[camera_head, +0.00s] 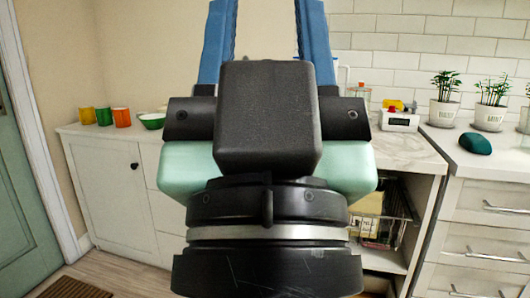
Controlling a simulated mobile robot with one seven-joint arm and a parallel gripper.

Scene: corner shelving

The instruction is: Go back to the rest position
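My gripper (266,22) fills the middle of the head view, pointing up and away from the camera. Its two blue fingers stand well apart, with bare wall showing between them. The fingertips are cut off by the top edge of the picture. Nothing shows between the visible parts of the fingers. The black wrist and pale green gripper body hide the middle of the counter behind.
A white counter runs behind, holding yellow, orange and green cups (121,117), a green bowl (152,121), a white clock-like box (399,121), potted plants (443,112) and a dark teal object (475,143). Below are an open shelf with a wire rack (402,215) and drawers (487,216).

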